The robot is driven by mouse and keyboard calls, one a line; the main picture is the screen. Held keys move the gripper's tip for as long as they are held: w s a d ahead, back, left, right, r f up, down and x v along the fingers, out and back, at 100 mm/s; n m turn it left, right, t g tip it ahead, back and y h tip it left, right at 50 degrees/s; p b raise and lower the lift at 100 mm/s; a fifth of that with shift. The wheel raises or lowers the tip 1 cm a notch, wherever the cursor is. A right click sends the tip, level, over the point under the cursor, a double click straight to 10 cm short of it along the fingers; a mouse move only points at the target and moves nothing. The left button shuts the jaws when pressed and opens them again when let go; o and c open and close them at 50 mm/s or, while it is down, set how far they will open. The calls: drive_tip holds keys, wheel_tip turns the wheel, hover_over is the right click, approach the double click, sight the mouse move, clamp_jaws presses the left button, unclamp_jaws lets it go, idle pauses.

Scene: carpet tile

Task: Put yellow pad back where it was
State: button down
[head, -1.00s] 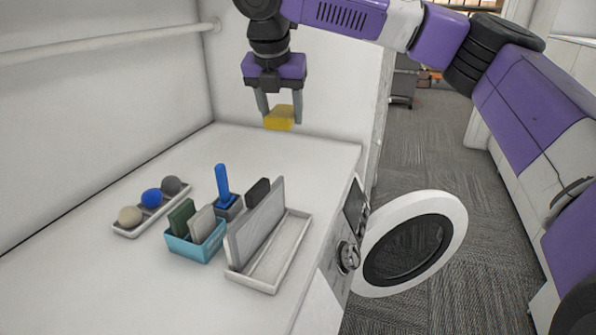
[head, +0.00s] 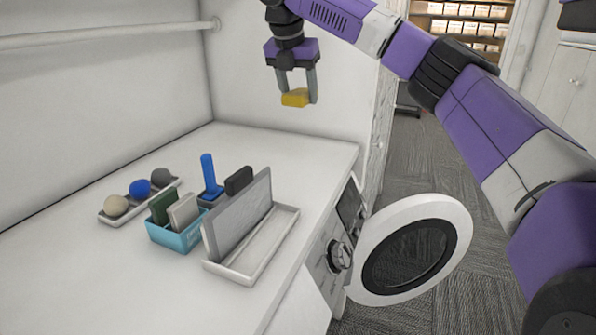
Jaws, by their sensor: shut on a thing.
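The yellow pad (head: 294,98) is a small block between the fingers of my gripper (head: 297,97). My gripper is shut on it and holds it in the air above the back right part of the white counter. A teal box (head: 178,238) on the counter holds a dark green pad (head: 163,207) and a light grey pad (head: 184,212) standing upright. A dark pad (head: 239,181) stands behind a grey panel; its base is partly hidden.
A white tray (head: 262,262) with an upright grey panel (head: 238,215) sits near the counter's right edge. A tray (head: 117,219) of three balls is at left. A blue-handled tool (head: 208,172) stands behind the box. A round door (head: 455,232) hangs open beyond the right edge.

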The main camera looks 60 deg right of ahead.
hover_over(300, 168)
drive_tip(key=a, duration=0.1)
wheel_tip(300, 168, down, 14)
drive_tip(key=shift+r, duration=0.2)
drive_tip(key=shift+f+p, duration=0.6)
drive_tip(key=shift+f, duration=1.4)
drive_tip(key=shift+f, duration=0.15)
drive_tip(key=c, duration=0.6)
unclamp_jaws()
drive_tip(key=shift+o, duration=0.2)
drive_tip(key=shift+f+b, duration=0.3)
drive_tip(key=shift+b, duration=0.75)
drive_tip(key=v, duration=0.8)
drive_tip(key=shift+d+r, duration=0.2)
drive_tip(key=shift+r, duration=0.05)
